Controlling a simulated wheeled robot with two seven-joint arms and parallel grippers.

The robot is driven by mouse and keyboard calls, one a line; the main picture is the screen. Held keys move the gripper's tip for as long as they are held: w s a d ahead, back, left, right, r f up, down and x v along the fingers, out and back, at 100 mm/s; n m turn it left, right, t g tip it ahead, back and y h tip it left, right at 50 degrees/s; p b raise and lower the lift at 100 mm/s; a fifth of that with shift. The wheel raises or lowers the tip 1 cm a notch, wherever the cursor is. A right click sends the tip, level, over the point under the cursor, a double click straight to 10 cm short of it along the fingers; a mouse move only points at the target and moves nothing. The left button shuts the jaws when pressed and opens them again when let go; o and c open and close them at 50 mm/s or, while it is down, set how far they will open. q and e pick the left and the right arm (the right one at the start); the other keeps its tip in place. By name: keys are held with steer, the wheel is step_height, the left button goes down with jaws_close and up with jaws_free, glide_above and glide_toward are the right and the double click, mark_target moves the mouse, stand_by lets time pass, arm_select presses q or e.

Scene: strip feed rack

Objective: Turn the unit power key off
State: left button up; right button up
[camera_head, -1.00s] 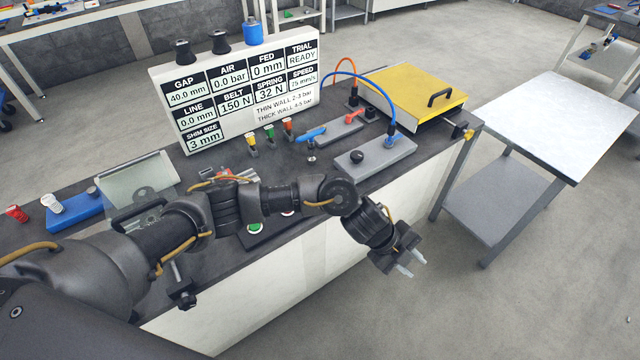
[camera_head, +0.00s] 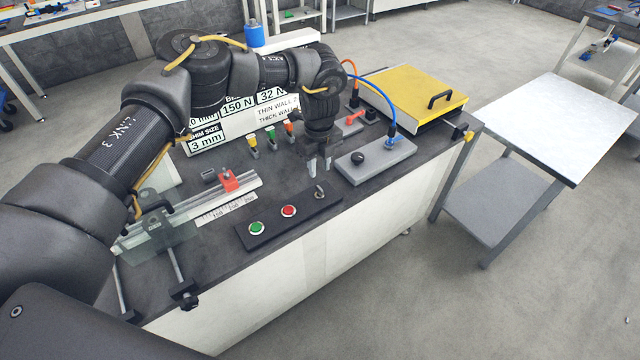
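The power key (camera_head: 319,191) is a small metal key switch at the right end of a black control strip (camera_head: 265,236) on the bench front. The strip also carries a green button (camera_head: 256,228) and a red button (camera_head: 289,211). My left gripper (camera_head: 319,168) points down just above and behind the key in the picture, with its two fingers apart and nothing between them. The fingertips look apart from the key, but the exact height gap is hard to tell. My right gripper is out of view.
A grey valve block (camera_head: 375,160) with a black knob stands right of the gripper. A rail with a red slider (camera_head: 229,180) lies to the left. Small coloured lamps (camera_head: 270,134) and the display board (camera_head: 207,144) stand behind, the board partly hidden by my arm.

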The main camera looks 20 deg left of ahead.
mark_target(319, 188)
arm_select(q)
step_height(319, 188, down, 8)
steer(key=shift+f+p, duration=0.2)
steer(key=shift+p, duration=0.85)
jaws_close()
